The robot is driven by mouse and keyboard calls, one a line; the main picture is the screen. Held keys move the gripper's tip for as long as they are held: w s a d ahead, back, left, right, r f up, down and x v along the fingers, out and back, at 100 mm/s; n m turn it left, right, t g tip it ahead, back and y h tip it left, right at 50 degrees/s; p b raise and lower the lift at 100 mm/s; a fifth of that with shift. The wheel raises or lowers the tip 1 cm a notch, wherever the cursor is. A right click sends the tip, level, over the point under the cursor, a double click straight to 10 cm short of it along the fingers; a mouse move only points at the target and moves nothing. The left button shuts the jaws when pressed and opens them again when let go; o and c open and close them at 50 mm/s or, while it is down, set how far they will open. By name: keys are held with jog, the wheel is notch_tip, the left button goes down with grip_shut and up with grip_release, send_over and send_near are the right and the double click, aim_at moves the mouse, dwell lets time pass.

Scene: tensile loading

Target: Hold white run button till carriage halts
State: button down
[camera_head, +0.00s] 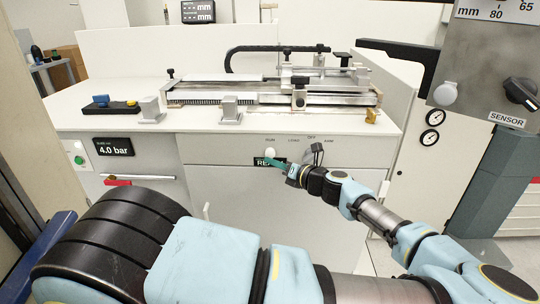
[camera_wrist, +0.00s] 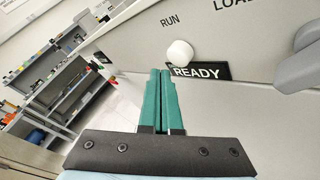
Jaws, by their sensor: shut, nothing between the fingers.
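The white run button (camera_head: 270,152) sits on the front panel of the bench, under the label RUN and above the READY sign (camera_head: 270,162). It also shows in the wrist view (camera_wrist: 180,53), standing out from the panel. My gripper (camera_head: 268,160) has green fingers, which are shut and empty. In the wrist view the fingertips (camera_wrist: 160,72) are just below and left of the button; I cannot tell whether they touch it. The carriage (camera_head: 299,97) appears to be the block on the rails on top of the bench, right of the middle.
A dark selector knob (camera_head: 317,148) is right of the button, near the labels LOAD, OFF and ARM. A sensor box (camera_head: 495,60) with a dark knob hangs at the right. A 4.0 bar display (camera_head: 115,147) is on the left front.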

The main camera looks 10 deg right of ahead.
jog(key=shift+s+a+p, duration=0.25)
jog(key=shift+s+p, duration=0.1)
jog(key=shift+s, duration=0.75)
jog(key=shift+s+a+p, duration=0.2)
jog(key=shift+s+p, duration=0.15)
jog(key=shift+s, duration=0.75)
jog(key=s+a+f+n+g+y, duration=0.1)
jog(key=s+a+f+n+g, duration=0.1)
jog(key=a+f+n+g, duration=0.25)
jog(key=s+a+f+n+g, duration=0.1)
jog(key=s+a+n+g, duration=0.1)
jog(key=a+n+g, duration=0.45)
jog(key=s+a+f+n+g+h, duration=0.2)
jog(key=s+a+n+g+h, duration=0.15)
jog(key=s+n, duration=0.35)
notch_tip(320, 180, up, 20)
jog(key=a+n+t+h, duration=0.2)
jog(key=n+h, duration=0.5)
jog(key=n, duration=1)
jog(key=shift+s+a+f+t, duration=0.15)
jog(key=shift+s+a+t, duration=0.15)
jog(key=shift+t, duration=0.05)
